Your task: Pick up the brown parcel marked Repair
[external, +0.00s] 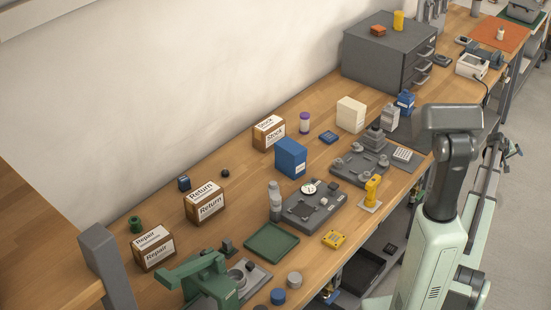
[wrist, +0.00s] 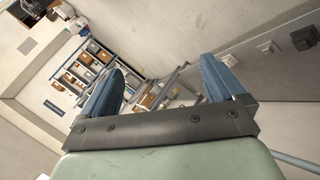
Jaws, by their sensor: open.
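The brown parcel marked Repair (external: 154,249) stands upright on the wooden bench at the lower left of the external view. White labels reading Repair show on its top and front. My gripper (wrist: 162,88) shows in the wrist view with two blue fingers spread wide and nothing between them. In the external view my arm stands at the right side of the bench, far from the parcel, and its fingers are not clear there. The parcel does not show in the wrist view.
A parcel marked Return (external: 204,203) and one marked Stock (external: 268,133) stand farther along the bench. A green press (external: 205,280) is just right of the Repair parcel, a grey post (external: 105,262) just left. A green tray (external: 271,243) and grey fixtures (external: 314,207) fill the middle.

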